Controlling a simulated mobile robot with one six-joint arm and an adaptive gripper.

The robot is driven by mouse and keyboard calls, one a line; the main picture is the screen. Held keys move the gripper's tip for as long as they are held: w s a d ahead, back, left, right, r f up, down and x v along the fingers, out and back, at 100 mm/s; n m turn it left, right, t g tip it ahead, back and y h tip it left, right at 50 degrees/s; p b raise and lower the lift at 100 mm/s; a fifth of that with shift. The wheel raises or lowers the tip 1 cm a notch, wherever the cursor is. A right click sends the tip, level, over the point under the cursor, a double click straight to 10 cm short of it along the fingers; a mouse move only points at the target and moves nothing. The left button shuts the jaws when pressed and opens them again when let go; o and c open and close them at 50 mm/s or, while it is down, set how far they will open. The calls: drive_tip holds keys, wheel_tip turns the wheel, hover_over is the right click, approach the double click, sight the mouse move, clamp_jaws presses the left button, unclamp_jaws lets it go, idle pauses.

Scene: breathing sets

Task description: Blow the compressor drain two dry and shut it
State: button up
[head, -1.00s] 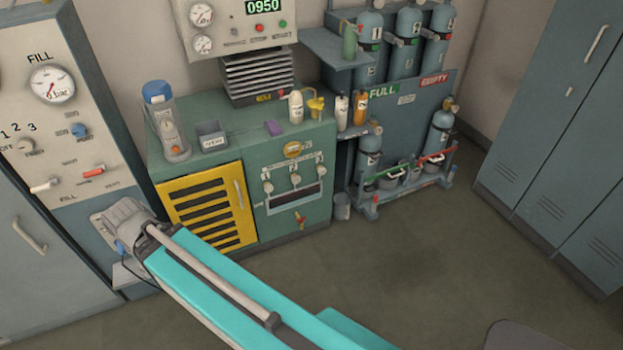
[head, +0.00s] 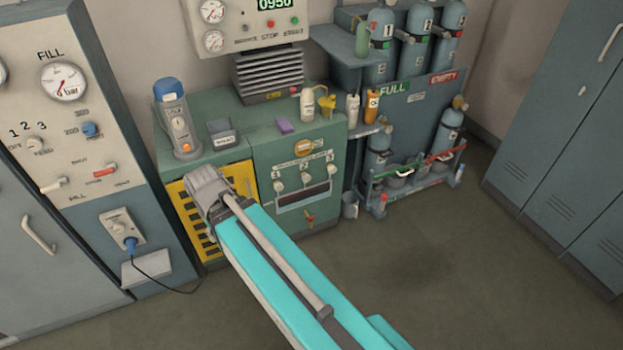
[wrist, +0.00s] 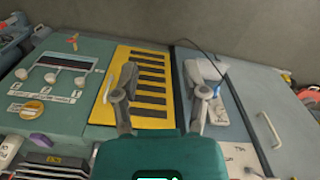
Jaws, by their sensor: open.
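The green compressor cabinet (head: 262,150) has a front panel with three pale drain knobs in a row. The middle one, drain two (head: 305,179), also shows in the wrist view (wrist: 50,77), which sees the panel upside down. A dark window strip (head: 303,198) runs below the knobs. A small orange-red tap (head: 309,217) sits lower on the front; it shows in the wrist view (wrist: 72,40). My gripper (wrist: 166,75) is open and empty, in front of the yellow slotted door (wrist: 146,88), left of the knobs in the head view. The knobs' exact settings are too small to tell.
The fill panel (head: 60,130) stands at left, with a blue plug and cable (head: 131,245) low on it. A gas cylinder rack (head: 415,130) is at right. The floor (head: 420,280) in front is clear.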

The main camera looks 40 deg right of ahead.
drive_tip(key=shift+d, duration=0.35)
drive_tip(key=o, duration=0.4)
drive_tip(key=shift+w+d+f, duration=0.1)
drive_tip(key=shift+f, duration=0.05)
drive_tip(key=shift+o, duration=0.9)
drive_tip(key=shift+w+f+b, duration=0.15)
drive_tip(key=shift+f+b, duration=0.1)
drive_tip(key=shift+b, duration=0.1)
drive_tip(key=w+d+f+n+t+y+b, duration=0.2)
drive_tip(key=w+d+f+t+b, duration=0.3)
drive_tip(key=w+d+f+b, duration=0.75)
drive_tip(key=w+d+f+n+t+y+b, duration=0.1)
drive_tip(key=w+d+f+t+y+b, duration=0.3)
drive_tip(key=f+b, duration=0.9)
drive_tip(key=d+f+m+t+h+b, duration=0.1)
drive_tip(key=d+f+t+h+b, duration=0.1)
drive_tip(key=d+b, duration=0.7)
drive_tip(key=d+f+m+t+h+b, duration=0.1)
drive_tip(key=d+f+t+h+b, duration=0.2)
drive_tip(key=d+b, duration=0.7)
drive_tip(key=d+f+m+t+h+b, duration=0.1)
drive_tip(key=d+f+t+h+b, duration=0.2)
drive_tip(key=d+b, duration=0.6)
drive_tip(key=d+f+h, duration=0.1)
drive_tip(key=d+h, duration=0.1)
drive_tip(key=d, duration=0.2)
drive_tip(key=shift+s+f+h, duration=0.3)
drive_tip(key=shift+f, duration=0.05)
